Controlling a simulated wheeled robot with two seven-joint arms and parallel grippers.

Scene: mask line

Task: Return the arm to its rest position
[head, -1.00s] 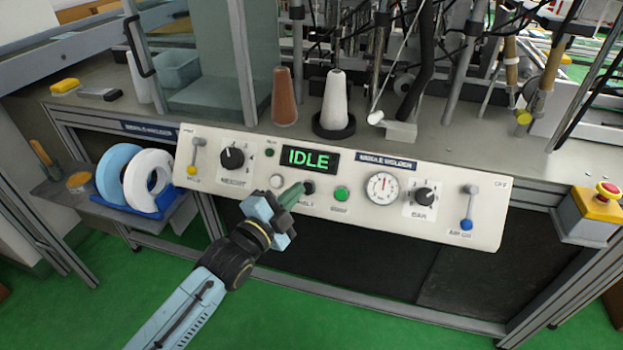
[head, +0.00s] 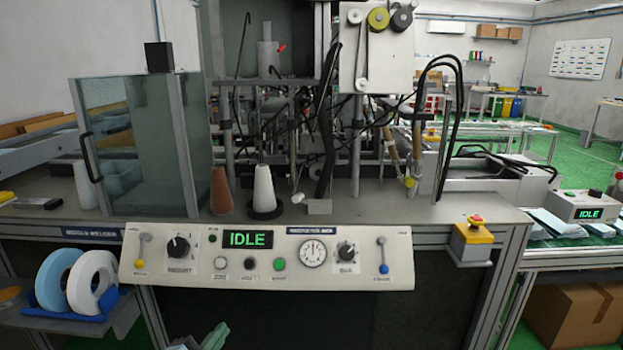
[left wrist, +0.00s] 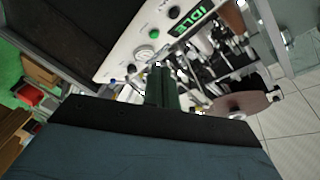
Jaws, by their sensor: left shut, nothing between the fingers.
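My left gripper (head: 216,335) shows only as green fingertips at the bottom edge of the head view, below the control panel and apart from it. The rest of the left arm is mostly cut off by the frame. In the left wrist view the green fingers (left wrist: 160,85) are together with nothing held, and the tilted panel (left wrist: 125,50) lies beyond them. The cream control panel (head: 330,264) carries knobs, buttons, a dial and a green IDLE display (head: 248,239). My right gripper is not in view.
A yellow box with a red emergency button (head: 472,240) sits right of the panel. A blue holder with two rolls (head: 85,282) stands at the lower left. The grey machine table (head: 420,208) carries cones and upright tooling. Green floor shows at the right.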

